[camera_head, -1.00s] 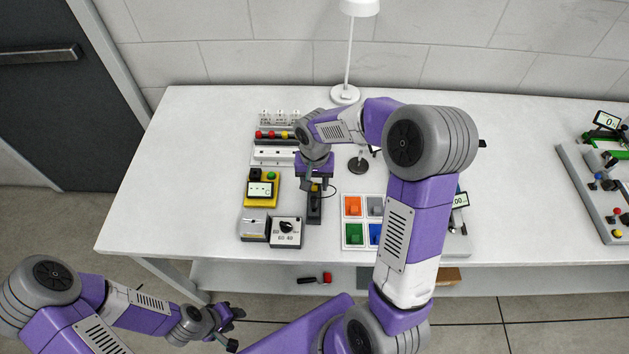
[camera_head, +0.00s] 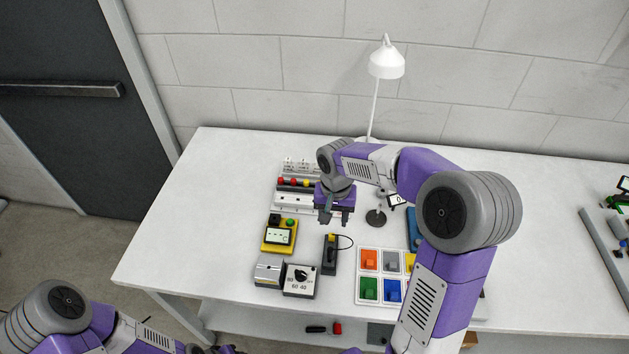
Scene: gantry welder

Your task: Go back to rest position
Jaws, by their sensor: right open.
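My right gripper (camera_head: 335,219) is open and empty, pointing down above the white table (camera_head: 190,220). It hangs just behind a small black device with a yellow top (camera_head: 330,254) and a thin black cable, apart from it as far as I can see. My right arm reaches over the table from the lower right. My left arm is at the lower left, in front of the table. Its gripper is mostly cut off at the bottom edge, so its jaws cannot be made out.
Left of the right gripper are a yellow meter (camera_head: 279,236), a dial box (camera_head: 301,280) and a rack of coloured knobs. A tray of coloured blocks (camera_head: 368,288) and a small black stand (camera_head: 376,218) are to its right. A white lamp (camera_head: 386,64) stands behind. The table's left side is clear.

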